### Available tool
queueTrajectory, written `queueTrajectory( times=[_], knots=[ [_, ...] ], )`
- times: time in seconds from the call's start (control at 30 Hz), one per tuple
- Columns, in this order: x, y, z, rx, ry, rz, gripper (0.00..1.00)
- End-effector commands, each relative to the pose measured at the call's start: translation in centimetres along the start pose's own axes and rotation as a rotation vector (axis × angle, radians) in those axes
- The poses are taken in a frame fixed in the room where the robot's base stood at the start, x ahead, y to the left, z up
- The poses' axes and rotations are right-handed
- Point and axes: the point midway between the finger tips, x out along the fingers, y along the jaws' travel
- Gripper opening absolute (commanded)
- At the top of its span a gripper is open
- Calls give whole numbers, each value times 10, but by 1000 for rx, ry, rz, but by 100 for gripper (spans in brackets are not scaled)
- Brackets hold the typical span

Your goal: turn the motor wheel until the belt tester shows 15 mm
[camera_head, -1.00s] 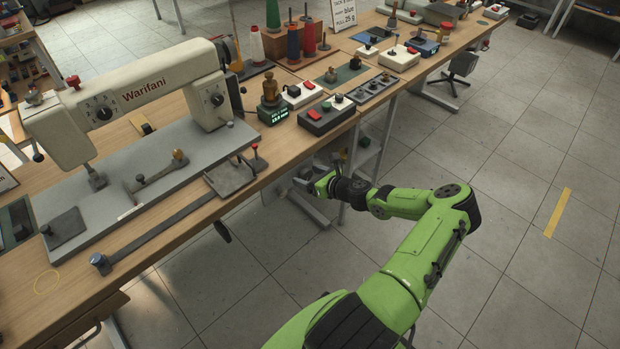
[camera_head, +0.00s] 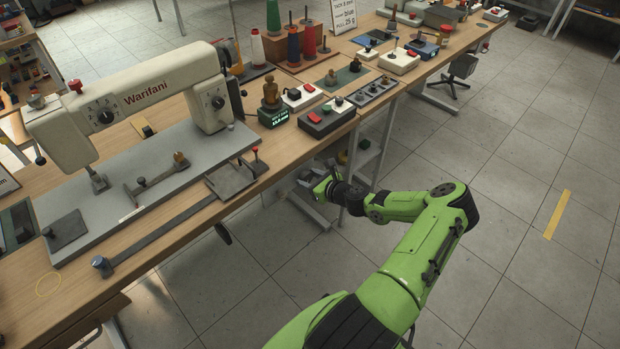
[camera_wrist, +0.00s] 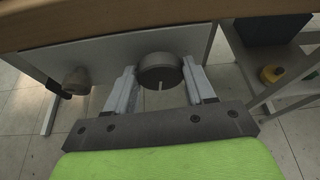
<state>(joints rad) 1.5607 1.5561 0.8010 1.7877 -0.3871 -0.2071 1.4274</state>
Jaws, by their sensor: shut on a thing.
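The motor wheel (camera_wrist: 160,72) is a round dark grey disc with a pale mark at its lower edge, under the table edge in the wrist view. My gripper (camera_wrist: 161,80) is shut on it, with one pale finger on each side of its rim. In the head view my gripper (camera_head: 322,187) is below the table's front edge, and the wheel is too small and covered to make out. A dark green box with a small lit display, seemingly the belt tester (camera_head: 274,117), stands on the table beside the sewing machine. Its digits are too small to read surely.
The Warifani sewing machine (camera_head: 160,85) stands on the wooden table (camera_head: 150,262), whose edge lies close above my gripper. A grey knob (camera_wrist: 76,80) sits left of the wheel. A shelf with a yellow item (camera_wrist: 270,74) is at right. The floor in front is clear.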

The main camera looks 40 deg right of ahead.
Motion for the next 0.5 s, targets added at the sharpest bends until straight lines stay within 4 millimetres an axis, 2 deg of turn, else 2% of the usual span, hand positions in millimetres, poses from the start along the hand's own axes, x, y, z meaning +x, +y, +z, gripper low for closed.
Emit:
queueTrajectory(
  times=[0.5],
  knots=[
    [2, 6, -4, -435, 2, -178, 23]
  ],
)
